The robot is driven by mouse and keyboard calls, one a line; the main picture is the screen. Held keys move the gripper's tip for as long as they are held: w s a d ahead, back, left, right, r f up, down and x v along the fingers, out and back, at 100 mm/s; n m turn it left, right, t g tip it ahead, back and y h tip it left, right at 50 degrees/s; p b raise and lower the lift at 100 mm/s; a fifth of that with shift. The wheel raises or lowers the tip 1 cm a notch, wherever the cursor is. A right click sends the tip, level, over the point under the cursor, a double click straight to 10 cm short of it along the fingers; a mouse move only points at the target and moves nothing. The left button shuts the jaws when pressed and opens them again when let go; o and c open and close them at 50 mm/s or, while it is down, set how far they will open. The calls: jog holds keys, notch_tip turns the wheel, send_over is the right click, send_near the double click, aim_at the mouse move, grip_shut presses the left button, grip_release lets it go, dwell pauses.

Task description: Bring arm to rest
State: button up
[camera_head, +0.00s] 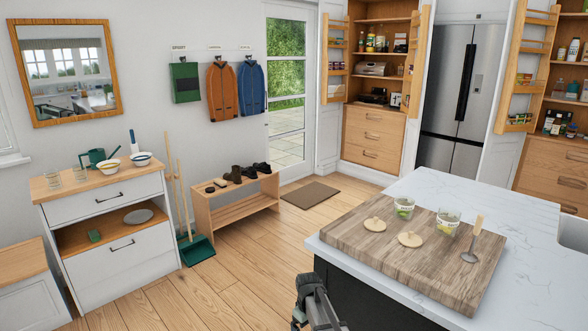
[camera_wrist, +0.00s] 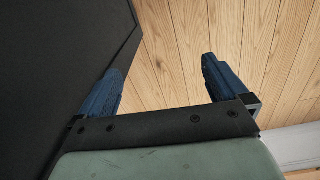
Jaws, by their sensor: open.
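My gripper (camera_wrist: 160,80) is open and empty in the wrist view, with its two blue fingers spread apart over the wood floor. In the head view part of my arm's end (camera_head: 315,305) shows at the bottom edge, beside the dark side of the island. Nothing lies between the fingers. The fingertips are hard to make out in the head view.
The island's white top (camera_head: 420,190) carries a wooden board (camera_head: 370,255) with two jars (camera_head: 447,222), lids (camera_head: 410,239) and a utensil (camera_head: 471,250). The island's dark side (camera_wrist: 60,50) is close to my left finger. Open floor (camera_head: 240,285) lies to the left.

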jog(key=s+d+f+m+g, duration=0.2)
jog(key=s+d+f, duration=0.3)
jog(key=s+f, duration=0.55)
jog(key=s+d+f+m+g, duration=0.1)
jog(key=s+f, duration=0.3)
jog(key=s, duration=0.8)
jog(key=s+d+f+m+g, duration=0.2)
jog(key=s+d+f+m, duration=0.1)
jog(key=s, duration=1)
jog(key=s+d+f+m+g, duration=0.1)
jog(key=s+f, duration=0.4)
jog(key=s, duration=0.8)
jog(key=shift+d+f+m+g, duration=0.3)
jog(key=shift+d+m+g, duration=0.15)
jog(key=shift+d, duration=0.75)
